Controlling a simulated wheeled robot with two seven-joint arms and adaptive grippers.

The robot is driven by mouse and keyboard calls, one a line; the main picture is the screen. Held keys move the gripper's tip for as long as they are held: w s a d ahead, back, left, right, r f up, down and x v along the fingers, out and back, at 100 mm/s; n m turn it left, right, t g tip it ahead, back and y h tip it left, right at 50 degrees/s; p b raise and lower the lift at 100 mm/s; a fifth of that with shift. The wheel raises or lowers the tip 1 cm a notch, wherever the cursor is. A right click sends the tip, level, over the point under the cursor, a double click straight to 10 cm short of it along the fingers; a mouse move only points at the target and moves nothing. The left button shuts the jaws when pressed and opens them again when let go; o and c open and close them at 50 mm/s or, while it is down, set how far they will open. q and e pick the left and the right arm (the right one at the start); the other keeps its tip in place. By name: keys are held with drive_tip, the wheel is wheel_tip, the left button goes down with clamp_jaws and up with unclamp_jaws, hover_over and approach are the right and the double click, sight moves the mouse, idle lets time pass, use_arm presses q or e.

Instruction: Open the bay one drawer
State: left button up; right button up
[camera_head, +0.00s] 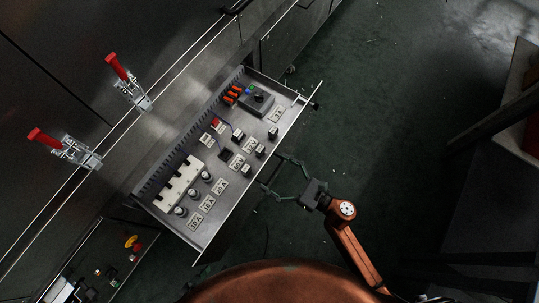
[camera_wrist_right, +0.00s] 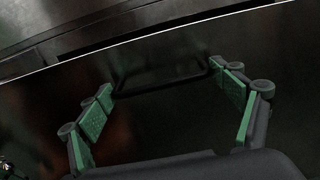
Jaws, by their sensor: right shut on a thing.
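The bay one drawer (camera_head: 225,222) stands pulled out of the dark cabinet in the head view, its tray of switches, fuses and labels showing from above. My right gripper (camera_head: 276,172) is at the outer side of the drawer's front, near its middle. In the right wrist view the green-padded fingers of that gripper (camera_wrist_right: 165,88) are on either side of a dark bar handle (camera_wrist_right: 160,81) on the drawer front. The gripper is shut on this handle; the exact contact is dim. My left gripper is not in view.
Two red-handled toggle clamps (camera_head: 118,68) (camera_head: 45,137) stand on the cabinet at the left. A panel with a yellow-and-red button (camera_head: 131,241) is at lower left. Green floor (camera_head: 375,110) lies clear right of the drawer. A dark table-like structure (camera_head: 500,160) is at far right.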

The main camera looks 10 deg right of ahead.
drive_tip(key=shift+s+d, duration=0.2)
drive_tip(key=shift+d, duration=0.45)
drive_tip(key=o, duration=1.3)
drive_tip(key=shift+c, duration=0.2)
drive_tip(key=shift+o, duration=0.9)
drive_tip(key=v, duration=1.2)
